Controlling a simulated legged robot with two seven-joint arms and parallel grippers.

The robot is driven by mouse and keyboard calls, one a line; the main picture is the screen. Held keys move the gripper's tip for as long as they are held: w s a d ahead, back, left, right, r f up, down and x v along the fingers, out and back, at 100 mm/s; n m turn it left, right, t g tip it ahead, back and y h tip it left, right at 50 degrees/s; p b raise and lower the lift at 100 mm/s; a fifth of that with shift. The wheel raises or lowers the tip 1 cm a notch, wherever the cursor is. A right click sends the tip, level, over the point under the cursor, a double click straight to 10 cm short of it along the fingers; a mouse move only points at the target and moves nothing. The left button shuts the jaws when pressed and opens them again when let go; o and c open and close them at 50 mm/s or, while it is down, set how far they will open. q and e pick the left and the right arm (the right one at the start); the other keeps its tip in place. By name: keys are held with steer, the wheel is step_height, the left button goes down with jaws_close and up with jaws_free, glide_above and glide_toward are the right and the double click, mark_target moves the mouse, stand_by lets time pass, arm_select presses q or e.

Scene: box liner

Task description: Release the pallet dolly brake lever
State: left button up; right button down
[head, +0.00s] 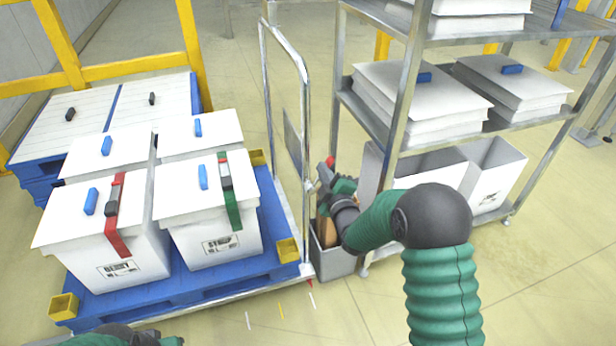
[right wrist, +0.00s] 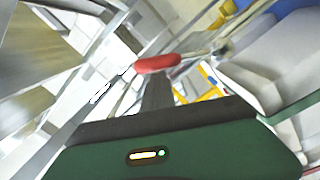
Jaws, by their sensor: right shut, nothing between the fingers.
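The pallet dolly (head: 285,261) has a blue deck, with a tall metal push handle (head: 304,130) at its right end. My right gripper (head: 326,175) is shut and empty, just right of the handle. A red piece (head: 330,161) shows at the gripper. In the right wrist view a red bar (right wrist: 157,63) tops a dark stem just beyond the green gripper body. I cannot tell whether this red is the brake lever or part of the gripper.
Several white lidded boxes (head: 128,262) stand on the dolly. A metal shelf rack (head: 348,96) with white stacks is close on the right. A grey bin (head: 333,264) sits between rack and dolly, below my right gripper.

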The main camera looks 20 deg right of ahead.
arm_select(q)
steer(key=shift+f, duration=0.2)
arm_select(e)
steer(key=d+f+m, duration=0.4)
steer(key=d+m, duration=0.1)
steer(key=m, duration=0.2)
steer(key=shift+d+y, duration=0.3)
steer(key=shift+y, duration=0.1)
arm_select(q)
steer(key=shift+a, duration=0.1)
arm_select(e)
steer(key=shift+f, duration=0.2)
arm_select(q)
steer(key=shift+r, duration=0.1)
arm_select(e)
steer(key=shift+r, duration=0.1)
